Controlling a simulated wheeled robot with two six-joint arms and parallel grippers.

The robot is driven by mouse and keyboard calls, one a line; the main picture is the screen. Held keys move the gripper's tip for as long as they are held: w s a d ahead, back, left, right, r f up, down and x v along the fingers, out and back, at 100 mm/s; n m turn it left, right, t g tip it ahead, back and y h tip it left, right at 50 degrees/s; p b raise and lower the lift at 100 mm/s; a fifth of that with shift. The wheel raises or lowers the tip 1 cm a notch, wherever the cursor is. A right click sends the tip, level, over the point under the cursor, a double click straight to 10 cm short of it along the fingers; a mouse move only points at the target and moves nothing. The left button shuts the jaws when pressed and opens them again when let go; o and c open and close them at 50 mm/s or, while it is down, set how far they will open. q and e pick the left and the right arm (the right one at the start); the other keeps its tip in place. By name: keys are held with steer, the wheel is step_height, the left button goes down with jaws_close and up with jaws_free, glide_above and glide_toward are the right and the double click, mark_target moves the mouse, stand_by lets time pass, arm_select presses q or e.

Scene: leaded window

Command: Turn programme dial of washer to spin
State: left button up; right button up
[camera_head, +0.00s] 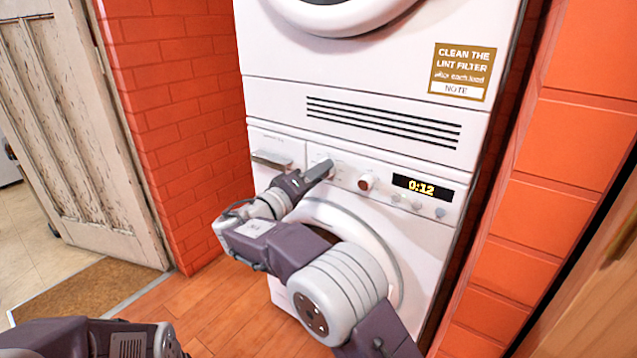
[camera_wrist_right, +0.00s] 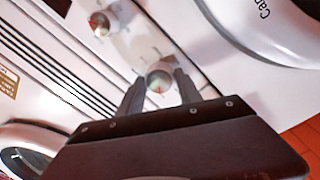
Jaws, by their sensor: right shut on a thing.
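The white washer (camera_head: 425,262) stands below a stacked dryer, with dials on its control panel. My right gripper (camera_head: 326,168) reaches its panel left of the display and hides most of the dial there. In the right wrist view, the fingers of the right gripper (camera_wrist_right: 158,90) stand on both sides of a round whitish dial (camera_wrist_right: 159,77) and are shut on it. Small marks surround this dial. A second dial with a reddish-brown face (camera_head: 366,182) is to the right, free; it also shows in the wrist view (camera_wrist_right: 102,22). I cannot read the dial labels.
The display (camera_head: 422,187) reads 0:12, with small buttons (camera_head: 417,205) below it. A detergent drawer (camera_head: 275,150) is left of the gripper. The dryer (camera_head: 270,100) carries a lint filter notice (camera_head: 462,71). Brick walls flank the machines. My left arm shows at the bottom left.

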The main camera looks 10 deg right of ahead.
stand_by(0.3)
steer(key=o, duration=1.4)
steer(key=shift+c, duration=0.2)
steer(key=p+v, duration=0.3)
steer(key=v, duration=0.6)
